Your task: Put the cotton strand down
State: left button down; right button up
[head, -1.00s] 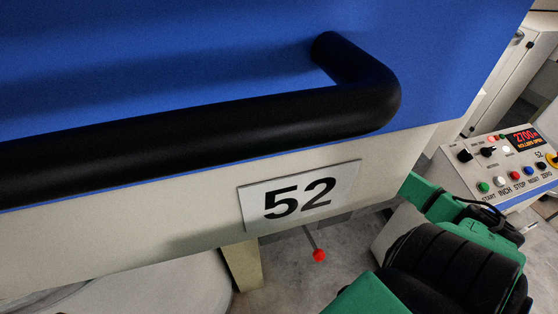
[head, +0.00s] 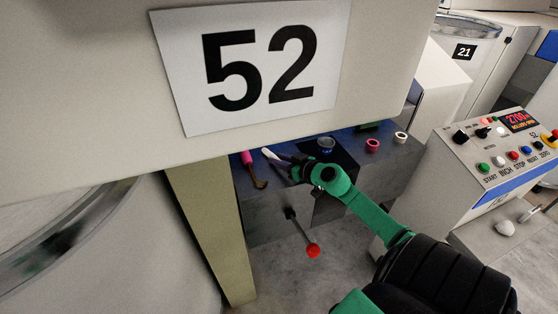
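My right gripper (head: 294,170) shows small in the head view, at the end of my green arm, over the dark top of a low grey bench (head: 275,205) below the 52 sign. A thin white piece (head: 271,154), which may be the cotton strand, lies in line with the gripper's tip, at its left. I cannot tell whether the fingers hold it or it rests on the bench top. The fingers are too small and dark to read as open or shut. My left gripper is not in view.
A pink-handled hooked tool (head: 247,159) lies left of the gripper. A red-knobbed lever (head: 312,250) juts out below. The 52 panel (head: 258,62) overhangs; a control box (head: 500,150) stands right.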

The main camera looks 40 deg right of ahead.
jog(key=o, duration=0.3)
jog(key=shift+r, duration=0.15)
jog(key=p+v, duration=0.1)
jog(key=v, duration=1.1)
jog(key=shift+p, duration=0.35)
